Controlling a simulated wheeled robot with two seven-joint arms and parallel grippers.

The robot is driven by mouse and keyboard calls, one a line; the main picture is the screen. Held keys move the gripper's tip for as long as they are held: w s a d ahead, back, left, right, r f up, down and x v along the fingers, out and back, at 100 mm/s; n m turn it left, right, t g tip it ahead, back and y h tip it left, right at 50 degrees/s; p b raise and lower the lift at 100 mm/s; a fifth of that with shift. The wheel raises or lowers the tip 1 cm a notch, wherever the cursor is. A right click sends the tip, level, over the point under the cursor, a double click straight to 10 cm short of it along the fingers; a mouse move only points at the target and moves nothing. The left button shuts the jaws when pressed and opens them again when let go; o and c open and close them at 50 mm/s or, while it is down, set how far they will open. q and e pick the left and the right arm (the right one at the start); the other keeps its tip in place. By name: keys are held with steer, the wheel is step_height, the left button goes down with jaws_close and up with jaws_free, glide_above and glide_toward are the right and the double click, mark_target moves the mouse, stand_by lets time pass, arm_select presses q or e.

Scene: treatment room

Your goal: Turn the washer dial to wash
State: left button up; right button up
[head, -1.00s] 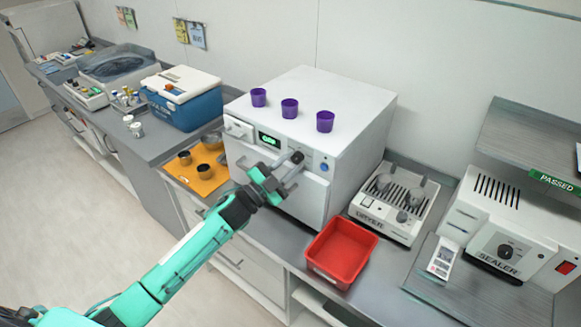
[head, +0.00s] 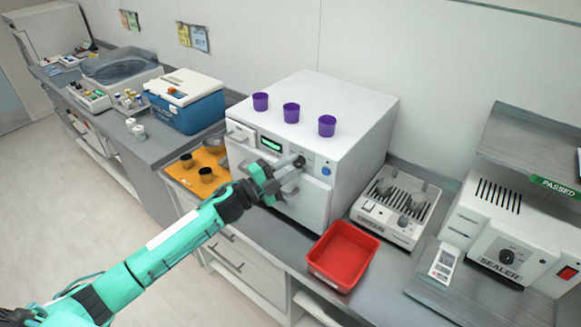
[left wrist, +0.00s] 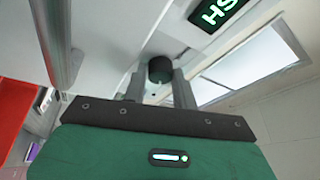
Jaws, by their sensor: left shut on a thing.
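The washer (head: 345,125) is a white box on the counter, with a small green-lit display (head: 271,144) on its front. Its dark round dial (head: 299,161) sits right of the display. My left gripper (head: 287,173) is at the washer's front, shut on the dial. In the left wrist view the dial (left wrist: 160,68) sits between my two grey fingers (left wrist: 158,88). There the display (left wrist: 219,12) shows green letters, upside down and partly cut off, that look like the end of "WASH". My right gripper is not in view.
Three purple cups (head: 291,112) stand on the washer. A blue button (head: 326,171) is right of the dial. A red tray (head: 342,256) stands in front, with a rack device (head: 397,207) and a sealer (head: 506,240) to the right. An orange mat (head: 190,178) with dark cups lies left.

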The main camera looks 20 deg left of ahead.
arm_select(q)
steer(key=o, duration=1)
steer(key=shift+c, duration=0.2)
steer(key=shift+f, duration=0.1)
steer(key=shift+s+f, duration=0.1)
